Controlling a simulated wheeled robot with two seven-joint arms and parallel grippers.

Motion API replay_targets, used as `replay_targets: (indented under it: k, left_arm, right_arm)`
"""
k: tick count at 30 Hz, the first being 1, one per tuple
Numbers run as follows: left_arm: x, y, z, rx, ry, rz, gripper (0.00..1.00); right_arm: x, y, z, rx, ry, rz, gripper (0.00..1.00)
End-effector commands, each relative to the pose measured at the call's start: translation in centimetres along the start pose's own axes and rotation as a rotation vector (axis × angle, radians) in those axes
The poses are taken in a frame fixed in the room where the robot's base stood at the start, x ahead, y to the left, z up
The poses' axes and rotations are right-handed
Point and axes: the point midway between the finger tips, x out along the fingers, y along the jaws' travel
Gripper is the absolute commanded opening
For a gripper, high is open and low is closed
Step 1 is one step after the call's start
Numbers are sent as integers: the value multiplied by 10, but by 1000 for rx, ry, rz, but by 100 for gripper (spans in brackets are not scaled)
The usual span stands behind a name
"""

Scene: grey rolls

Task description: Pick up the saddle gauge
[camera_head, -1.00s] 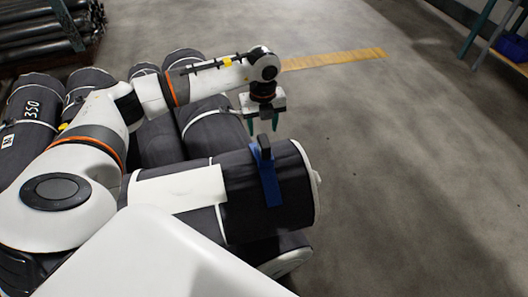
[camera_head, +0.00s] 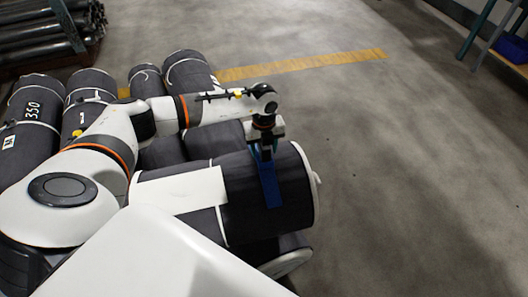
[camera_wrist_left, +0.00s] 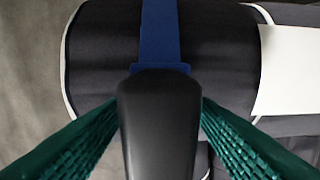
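The saddle gauge (camera_head: 270,188) is a blue strap-like band with a black upright handle, sitting over the end of the top dark grey roll (camera_head: 240,185). In the left wrist view its blue band (camera_wrist_left: 160,35) runs over the roll and its black handle (camera_wrist_left: 160,120) points toward the camera. My left gripper (camera_head: 264,153) is right above the gauge, at the handle. Its green fingers (camera_wrist_left: 160,110) stand apart, one on each side of the handle; whether they touch it is unclear. The handle is mostly hidden in the head view. My right gripper is not in view.
Several more dark rolls (camera_head: 30,115) lie beneath and to the left. A rack of dark pipes (camera_head: 45,35) stands at the back left. A yellow floor stripe (camera_head: 320,62) crosses behind. The concrete floor (camera_head: 430,190) to the right is clear.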

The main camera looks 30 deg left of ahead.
Motion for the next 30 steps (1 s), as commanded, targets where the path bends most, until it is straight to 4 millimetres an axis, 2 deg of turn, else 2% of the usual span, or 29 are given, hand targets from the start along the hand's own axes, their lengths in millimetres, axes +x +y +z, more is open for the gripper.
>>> replay_targets:
  k: [1, 2, 9, 23, 26, 30]
  left_arm:
    - [0, 0, 0, 0, 0, 0, 45]
    - [0, 0, 0, 0, 0, 0, 40]
    - [0, 0, 0, 0, 0, 0, 0]
    - [-7, 1, -1, -1, 2, 3, 0]
    - [-20, 1, -1, -1, 3, 5, 0]
    - [-48, 1, -1, 1, 4, 6, 0]
  right_arm:
    - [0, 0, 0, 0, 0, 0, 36]
    - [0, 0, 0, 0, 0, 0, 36]
    - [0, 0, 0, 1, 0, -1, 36]
    - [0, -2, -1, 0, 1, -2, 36]
    - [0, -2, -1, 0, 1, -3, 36]
    - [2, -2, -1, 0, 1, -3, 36]
